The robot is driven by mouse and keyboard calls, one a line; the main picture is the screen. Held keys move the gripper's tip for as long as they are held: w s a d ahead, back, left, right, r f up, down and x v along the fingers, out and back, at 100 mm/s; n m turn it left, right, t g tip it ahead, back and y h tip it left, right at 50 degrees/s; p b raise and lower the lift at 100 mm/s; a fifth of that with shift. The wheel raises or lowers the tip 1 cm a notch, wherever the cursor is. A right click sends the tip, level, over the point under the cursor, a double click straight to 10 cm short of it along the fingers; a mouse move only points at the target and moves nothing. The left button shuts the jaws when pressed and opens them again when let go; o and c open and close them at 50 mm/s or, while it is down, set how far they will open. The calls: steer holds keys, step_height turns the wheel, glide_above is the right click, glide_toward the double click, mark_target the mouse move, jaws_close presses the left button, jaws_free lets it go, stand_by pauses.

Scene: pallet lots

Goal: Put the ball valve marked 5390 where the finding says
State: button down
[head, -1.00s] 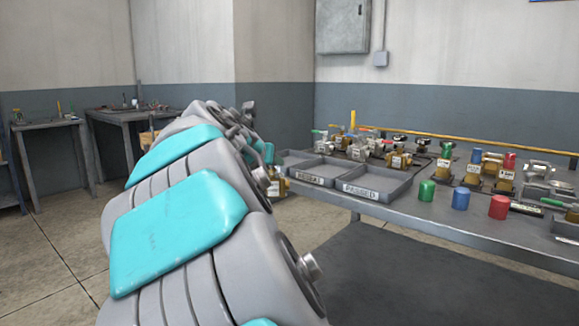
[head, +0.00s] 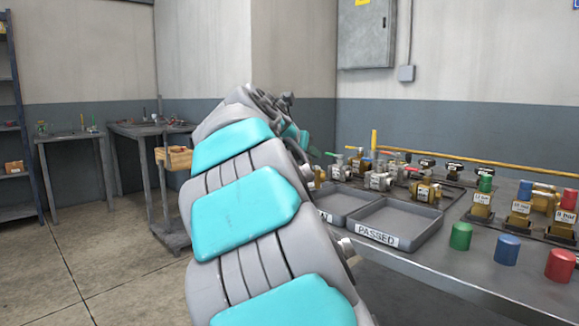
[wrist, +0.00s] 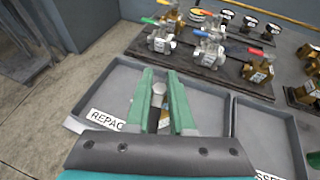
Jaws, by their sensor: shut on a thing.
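My gripper (wrist: 160,78), with green fingers, is shut on a narrow metal piece (wrist: 158,92), apparently the ball valve, with a grey rounded end showing. Most of it is hidden between the fingers and its marking cannot be read. The gripper is over a grey tray (wrist: 88,92) whose label starts "REPAC"; I cannot tell its height above the tray floor. To its right is the tray marked PASSED (head: 419,243), also partly in the wrist view (wrist: 268,120). Both trays look empty where visible.
Behind the trays, several valves (wrist: 160,42) with coloured handles and tags stand on a dark board. Tagged brass pieces and red, blue and green cylinders (head: 507,249) stand on the bench at right. A cart with a wooden box (head: 175,158) stands at left. Floor at left is open.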

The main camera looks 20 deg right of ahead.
steer(key=w+a, duration=0.1)
steer(key=w, duration=0.8)
steer(key=shift+a+f, duration=0.2)
steer(key=shift+f, duration=0.2)
steer(key=shift+f, duration=1.8)
steer(key=c, duration=0.8)
jaws_free()
steer(key=v, duration=1.2)
